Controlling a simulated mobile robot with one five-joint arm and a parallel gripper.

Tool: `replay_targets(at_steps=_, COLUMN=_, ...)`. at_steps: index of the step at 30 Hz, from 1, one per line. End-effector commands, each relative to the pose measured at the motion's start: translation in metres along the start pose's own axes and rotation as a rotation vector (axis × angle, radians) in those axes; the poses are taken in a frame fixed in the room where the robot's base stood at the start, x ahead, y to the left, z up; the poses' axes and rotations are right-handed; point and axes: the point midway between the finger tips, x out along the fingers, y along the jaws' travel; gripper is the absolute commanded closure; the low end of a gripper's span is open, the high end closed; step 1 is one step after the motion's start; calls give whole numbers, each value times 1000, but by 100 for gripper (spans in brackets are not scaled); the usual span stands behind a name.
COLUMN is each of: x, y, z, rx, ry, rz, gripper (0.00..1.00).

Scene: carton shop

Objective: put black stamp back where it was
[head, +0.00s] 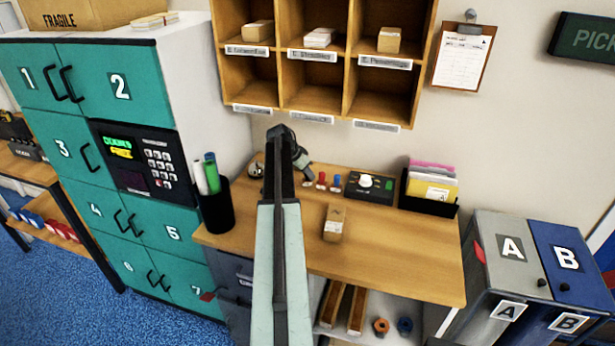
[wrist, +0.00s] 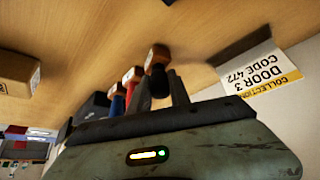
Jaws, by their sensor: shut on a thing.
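The black stamp (wrist: 158,76), with a dark handle and a wooden block, is between the fingers of my gripper (wrist: 163,86) in the wrist view. My gripper is shut on it. Its wooden block is close to the desk top; I cannot tell whether they touch. A red stamp (wrist: 132,88) and a blue stamp (wrist: 117,104) stand in a row beside it. In the head view my arm hides the black stamp, and the red stamp (head: 321,181) and blue stamp (head: 336,182) show just right of my gripper.
A small carton (head: 334,223) lies on the desk (head: 400,250) in front. A pen cup (head: 217,207) stands at the left edge. Cubbyholes (head: 346,60) hang above. The front right of the desk is clear.

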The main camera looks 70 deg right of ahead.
Motion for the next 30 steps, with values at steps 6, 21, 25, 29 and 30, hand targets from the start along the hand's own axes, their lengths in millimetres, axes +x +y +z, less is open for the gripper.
replay_targets(at_steps=6, x=2, y=0, z=1, rx=0, ry=0, rz=0, gripper=60)
replay_targets(at_steps=21, x=-9, y=0, z=-2, rx=-1, ry=0, rz=0, gripper=55)
replay_targets(at_steps=25, x=-31, y=0, z=-3, rx=-2, ry=0, rz=-1, gripper=55)
replay_targets(at_steps=29, x=-62, y=1, z=-5, rx=-1, ry=0, rz=-1, gripper=55)
replay_targets(at_steps=30, x=-73, y=1, z=-5, rx=-1, ry=0, rz=-1, gripper=55)
